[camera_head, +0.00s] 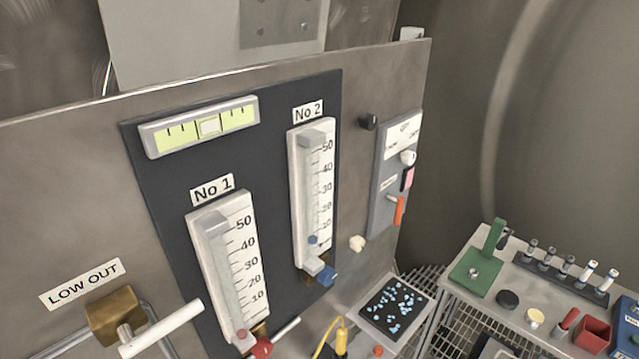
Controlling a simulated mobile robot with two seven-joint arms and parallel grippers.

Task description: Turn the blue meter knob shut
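The blue meter knob (328,277) is at the bottom of the No 2 meter (312,195), on a dark panel (270,190). It sticks out to the lower right of the meter's white base. Whether the knob is open or shut cannot be told from here. A small blue float (313,240) shows low in the No 2 tube, near the bottom of the scale. The No 1 meter (228,265) stands to the left, with a red knob (262,347) at its foot. Neither of my grippers shows in this view.
A brass valve (116,314) with a white lever (162,329) is at lower left under the LOW OUT label (82,284). A grey switch box (396,180) is right of the meters. A tray of blue pieces (393,303) and a cluttered bench (520,290) are lower right.

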